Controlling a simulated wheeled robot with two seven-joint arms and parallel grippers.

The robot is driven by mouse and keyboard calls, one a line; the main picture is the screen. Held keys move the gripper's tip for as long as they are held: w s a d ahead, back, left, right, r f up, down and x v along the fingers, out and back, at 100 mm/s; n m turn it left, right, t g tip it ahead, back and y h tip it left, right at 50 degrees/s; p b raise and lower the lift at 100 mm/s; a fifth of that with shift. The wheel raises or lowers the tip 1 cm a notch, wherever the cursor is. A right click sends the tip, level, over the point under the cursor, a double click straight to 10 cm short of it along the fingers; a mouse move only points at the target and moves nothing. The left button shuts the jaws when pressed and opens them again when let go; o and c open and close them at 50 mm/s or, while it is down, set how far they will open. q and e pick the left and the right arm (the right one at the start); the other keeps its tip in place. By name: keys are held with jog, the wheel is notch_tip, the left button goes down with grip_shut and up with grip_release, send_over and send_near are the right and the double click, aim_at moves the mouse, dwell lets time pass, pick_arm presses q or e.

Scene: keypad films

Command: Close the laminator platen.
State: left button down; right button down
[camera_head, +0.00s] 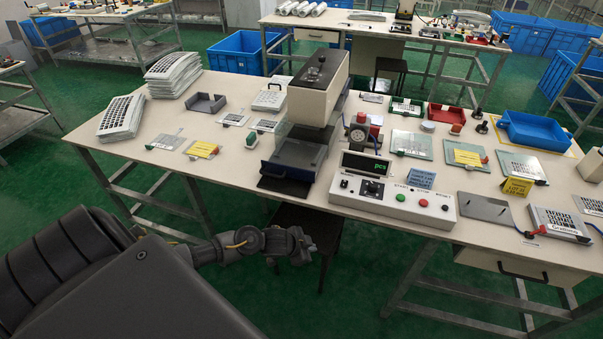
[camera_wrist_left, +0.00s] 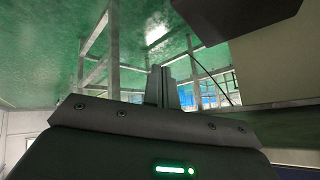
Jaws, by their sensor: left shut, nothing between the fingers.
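The laminator (camera_head: 317,88) stands at the front middle of the table in the head view. Its beige and black upper block is raised above a grey lower bed (camera_head: 300,153), with a visible gap and a clear panel between them. A black plate (camera_head: 284,187) juts out at its front, over the table edge. My left gripper (camera_head: 303,250) is in front of and below the table edge, apart from the laminator. Its fingers are together and empty; they also show in the left wrist view (camera_wrist_left: 170,90). My right gripper is not in view.
A control box (camera_head: 393,197) with buttons and a display stands right of the laminator. The table (camera_head: 120,165) also bears film stacks (camera_head: 174,75), trays and a blue bin (camera_head: 538,131). A dark stool (camera_head: 320,225) stands under the table, close behind my left gripper.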

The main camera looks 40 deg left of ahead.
pick_arm(q)
jog(key=w+a+r+m, duration=0.2)
jog(key=r, duration=0.6)
jog(key=w+a+r+m, duration=0.2)
jog(key=w+r, duration=0.1)
jog(key=r, duration=0.4)
jog(key=s+a+r, duration=0.3)
jog(key=a+r, duration=0.6)
jog(key=shift+m+g, duration=0.4)
jog(key=p+x, duration=0.2)
jog(key=x, duration=0.8)
jog(key=shift+w+f, duration=0.25)
jog(key=shift+w+a+r+p, duration=0.1)
jog(key=shift+w+a+p, duration=0.2)
jog(key=shift+w, duration=0.3)
jog(key=shift+w+a+r+p, duration=0.15)
jog(key=shift+w+p, duration=0.1)
jog(key=shift+w, duration=0.3)
jog(key=shift+w+a+f, duration=0.1)
jog(key=shift+w+a, duration=0.15)
jog(key=shift+w, duration=0.35)
